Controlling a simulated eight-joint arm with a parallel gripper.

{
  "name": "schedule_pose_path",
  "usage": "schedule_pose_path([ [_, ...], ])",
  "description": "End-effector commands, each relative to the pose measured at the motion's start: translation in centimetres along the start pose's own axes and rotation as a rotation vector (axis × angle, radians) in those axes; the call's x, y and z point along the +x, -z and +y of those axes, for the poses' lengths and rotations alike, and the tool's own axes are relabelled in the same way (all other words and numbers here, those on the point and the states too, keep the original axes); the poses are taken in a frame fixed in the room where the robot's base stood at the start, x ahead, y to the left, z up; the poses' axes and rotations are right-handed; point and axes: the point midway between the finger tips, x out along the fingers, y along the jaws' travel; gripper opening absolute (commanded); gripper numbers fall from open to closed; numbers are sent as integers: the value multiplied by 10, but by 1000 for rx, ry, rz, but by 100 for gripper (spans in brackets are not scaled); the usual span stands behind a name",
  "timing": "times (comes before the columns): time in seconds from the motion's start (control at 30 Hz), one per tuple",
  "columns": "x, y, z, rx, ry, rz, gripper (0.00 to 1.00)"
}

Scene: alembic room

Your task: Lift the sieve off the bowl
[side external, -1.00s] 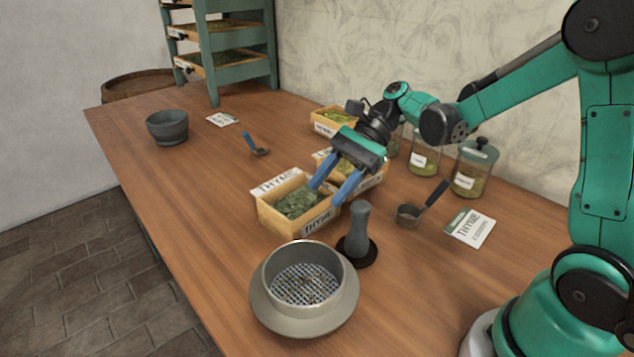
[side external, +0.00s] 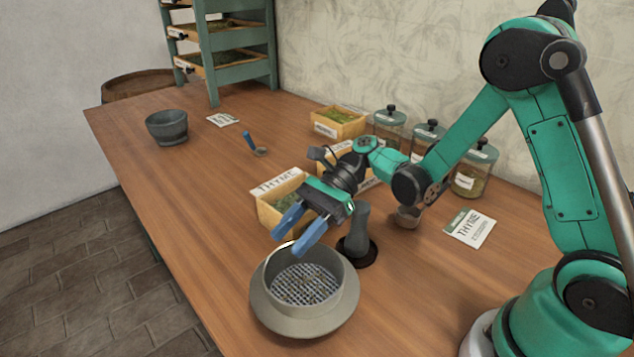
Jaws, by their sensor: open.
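The sieve (side external: 349,291) is a round grey ring with a mesh floor and some dark bits lying on the mesh. It sits on the bowl (side external: 272,318), a wide grey vessel whose flared edge shows around the sieve's foot, at the front of the table. My gripper (side external: 285,240) has two blue fingers, open and empty. In the picture the fingertips are at the sieve's far rim; I cannot tell whether they touch it or how high above it they are.
A dark pestle (side external: 358,238) stands close right of my gripper. The thyme box (side external: 268,213) is just behind it. Glass jars (side external: 428,138), a thyme card (side external: 470,228) and a mortar (side external: 167,128) stand farther off. The table (side external: 190,225) left of the sieve is bare.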

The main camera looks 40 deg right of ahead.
Motion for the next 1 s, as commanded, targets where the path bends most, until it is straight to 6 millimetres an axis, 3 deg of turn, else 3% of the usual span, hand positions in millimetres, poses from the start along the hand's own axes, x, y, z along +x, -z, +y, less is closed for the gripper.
schedule_pose_path([
  [0.13,19,0,0,0,-3,0,44],
  [0.4,23,0,0,1,0,0,44],
  [0.57,23,0,0,1,0,0,0],
  [1.0,22,0,0,1,0,2,0],
])
